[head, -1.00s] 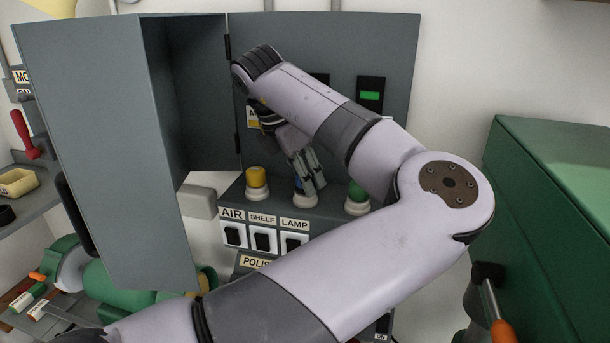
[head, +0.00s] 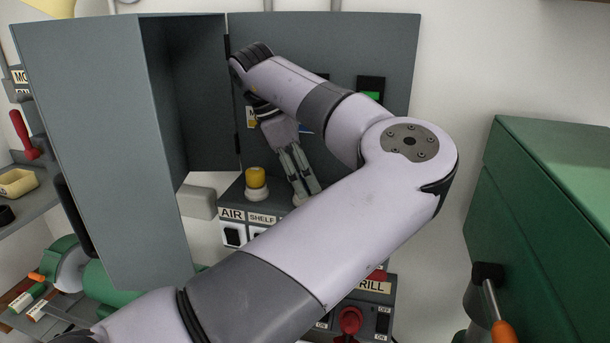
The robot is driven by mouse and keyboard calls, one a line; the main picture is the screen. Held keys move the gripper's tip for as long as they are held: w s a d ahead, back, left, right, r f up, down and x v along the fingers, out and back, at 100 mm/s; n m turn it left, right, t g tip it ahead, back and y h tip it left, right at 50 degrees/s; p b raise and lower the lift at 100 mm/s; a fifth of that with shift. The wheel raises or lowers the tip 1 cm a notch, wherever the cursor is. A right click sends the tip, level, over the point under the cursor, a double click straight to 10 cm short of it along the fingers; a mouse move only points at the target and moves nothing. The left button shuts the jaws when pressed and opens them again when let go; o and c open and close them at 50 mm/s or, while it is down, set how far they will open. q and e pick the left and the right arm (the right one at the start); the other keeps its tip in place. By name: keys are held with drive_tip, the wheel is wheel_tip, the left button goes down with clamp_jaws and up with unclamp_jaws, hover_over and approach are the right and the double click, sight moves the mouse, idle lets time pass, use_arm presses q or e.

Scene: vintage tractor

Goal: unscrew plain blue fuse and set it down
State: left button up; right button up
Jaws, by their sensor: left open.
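My left gripper (head: 304,188) hangs down from the arm in front of the grey cabinet, fingers pointing at the fuse row. It is open. Its fingertips are at the middle fuse socket, whose white base (head: 299,200) just shows beside them. The blue fuse itself is hidden behind the fingers, so I cannot tell whether they touch it. A yellow fuse (head: 256,178) stands upright in its white base to the left. My right gripper is not in view.
The open cabinet door (head: 95,150) stands at the left. AIR and SHELF switches (head: 234,234) sit below the fuses. My left arm covers the right part of the fuse row. A green cabinet (head: 555,200) is at the right, and a red knob (head: 349,320) low in the middle.

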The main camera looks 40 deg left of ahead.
use_arm(q)
drive_tip(key=m+g, duration=0.1)
drive_tip(key=m, duration=0.1)
drive_tip(key=m+h, duration=0.1)
drive_tip(key=m, duration=0.2)
drive_tip(key=shift+g, duration=0.4)
drive_tip(key=shift+c, duration=0.2)
drive_tip(key=c, duration=0.5)
drive_tip(key=n+t, duration=0.1)
drive_tip(key=n, duration=0.1)
drive_tip(key=n+y, duration=0.1)
drive_tip(key=n, duration=0.2)
drive_tip(key=shift+s+d+t, duration=0.1)
drive_tip(key=shift+t, duration=0.3)
drive_tip(key=shift+c, duration=0.4)
drive_tip(key=n+y, duration=0.1)
drive_tip(key=n, duration=0.2)
drive_tip(key=n+t+y, duration=0.1)
drive_tip(key=n, duration=0.2)
drive_tip(key=shift+r+n, duration=0.1)
drive_tip(key=shift+n, duration=0.3)
drive_tip(key=o, duration=0.6)
